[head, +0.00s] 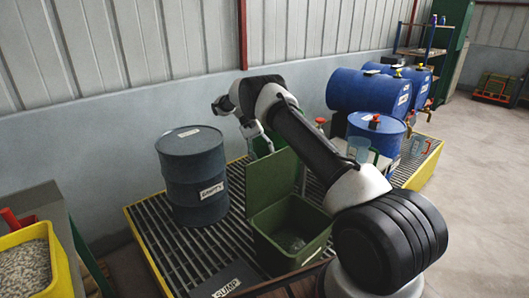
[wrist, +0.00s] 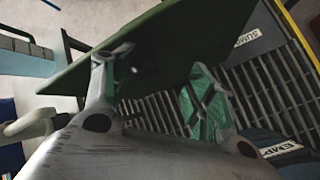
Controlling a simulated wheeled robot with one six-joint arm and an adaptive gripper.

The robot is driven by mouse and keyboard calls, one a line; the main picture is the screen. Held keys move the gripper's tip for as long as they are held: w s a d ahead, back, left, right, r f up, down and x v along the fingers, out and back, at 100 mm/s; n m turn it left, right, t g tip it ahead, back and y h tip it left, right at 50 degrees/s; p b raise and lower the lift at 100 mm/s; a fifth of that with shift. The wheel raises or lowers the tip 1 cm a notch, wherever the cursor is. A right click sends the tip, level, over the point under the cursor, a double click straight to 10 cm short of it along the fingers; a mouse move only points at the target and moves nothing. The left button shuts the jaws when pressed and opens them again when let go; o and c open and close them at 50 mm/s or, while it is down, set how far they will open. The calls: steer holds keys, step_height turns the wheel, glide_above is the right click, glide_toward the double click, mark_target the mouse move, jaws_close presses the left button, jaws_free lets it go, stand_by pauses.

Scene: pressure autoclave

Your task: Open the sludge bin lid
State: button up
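The green sludge bin (head: 262,243) stands on the slatted grating with its top open and some contents visible inside. Its green lid (head: 272,180) stands up, tilted back, along the bin's far left side. In the wrist view the lid (wrist: 150,42) is a dark green panel crossing the upper part. My gripper (head: 262,145) is at the far side of the lid, by its top edge, partly hidden by it. In the wrist view my gripper (wrist: 155,85) has its two fingers spread with nothing between them. One fingertip overlaps the lid's edge; I cannot tell if it touches.
A dark drum (head: 193,180) stands left of the bin; its label shows in the wrist view. A SUMP plate (head: 226,281) lies in front. Blue barrels (head: 367,92) and a clear jug (head: 358,149) are at right. A yellow tray of granules (head: 35,262) is at left.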

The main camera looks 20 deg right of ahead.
steer(key=shift+d+f, duration=0.45)
steer(key=shift+d, duration=0.05)
steer(key=shift+w+r, duration=0.1)
step_height(320, 180, up, 10)
steer(key=shift+r, duration=0.15)
stand_by(0.5)
